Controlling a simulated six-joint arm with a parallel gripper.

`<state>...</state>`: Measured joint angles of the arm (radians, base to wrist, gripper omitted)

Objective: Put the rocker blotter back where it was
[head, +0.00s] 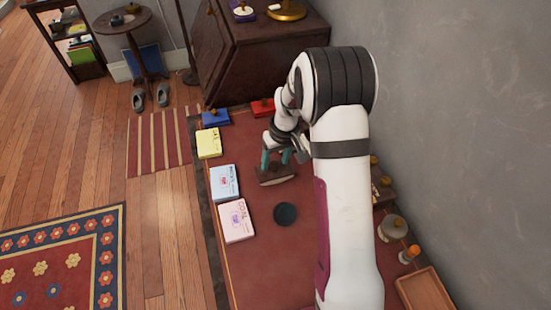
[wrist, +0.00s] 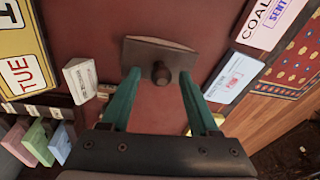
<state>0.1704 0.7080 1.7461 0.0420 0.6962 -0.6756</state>
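The rocker blotter (head: 277,177) rests on the dark red desk top (head: 262,255), a brown block with a small knob on top. In the wrist view the blotter (wrist: 145,52) lies just ahead of my gripper, its round dark knob (wrist: 161,74) pointing toward the camera. My gripper (wrist: 159,75) has its two teal fingers spread apart, with the knob between the fingertips and a visible gap on each side. In the head view my gripper (head: 276,157) is directly over the blotter, and my arm hides part of the desk.
A dark round disc (head: 285,214) lies near the blotter. Yellow (head: 208,142), light blue (head: 224,182) and pink (head: 236,221) card stacks line the left edge. Blue (head: 215,117) and red (head: 262,107) pads sit at the back. An empty wooden tray (head: 427,291) is at right.

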